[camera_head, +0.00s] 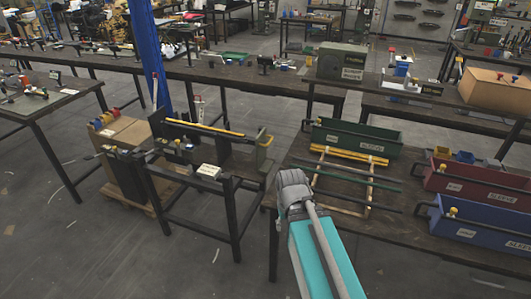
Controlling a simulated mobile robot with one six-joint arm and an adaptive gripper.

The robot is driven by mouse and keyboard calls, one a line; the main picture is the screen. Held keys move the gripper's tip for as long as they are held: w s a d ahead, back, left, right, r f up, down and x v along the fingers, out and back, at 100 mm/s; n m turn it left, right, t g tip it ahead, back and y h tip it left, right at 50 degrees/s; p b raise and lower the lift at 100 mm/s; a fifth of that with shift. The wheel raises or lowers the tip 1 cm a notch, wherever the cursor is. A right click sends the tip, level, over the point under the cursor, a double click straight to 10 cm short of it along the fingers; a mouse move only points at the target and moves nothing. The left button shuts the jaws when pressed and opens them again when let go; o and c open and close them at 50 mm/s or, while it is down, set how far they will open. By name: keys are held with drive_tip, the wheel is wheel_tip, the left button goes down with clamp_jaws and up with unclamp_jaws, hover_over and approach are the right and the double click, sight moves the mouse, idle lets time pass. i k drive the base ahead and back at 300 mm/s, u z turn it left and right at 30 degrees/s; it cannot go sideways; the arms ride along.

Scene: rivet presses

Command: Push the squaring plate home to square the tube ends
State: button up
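A small dark stand (232,185) at centre left carries a low fixture. A long yellow strip (205,127) runs along the fixture's back, and a dark upright plate (156,123) stands at its left end. I cannot tell for sure whether this is the squaring plate, or whether it touches any tube ends. Small yellow and light parts sit near the left end. A white card (208,170) lies at the front edge. My arm rises from the bottom, right of the stand; its gripper is not in view.
The right table (400,235) holds a wooden rack (322,182) with dark and yellow bars, a green bin (355,138), a red bin (470,180) and a blue bin (478,220). A blue post (147,45) rises behind the stand. A carton (122,133) stands to its left. Floor in front is clear.

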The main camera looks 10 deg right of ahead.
sight(263, 167)
drive_tip(key=z, duration=0.1)
drive_tip(key=i, duration=1)
drive_tip(key=u, duration=0.05)
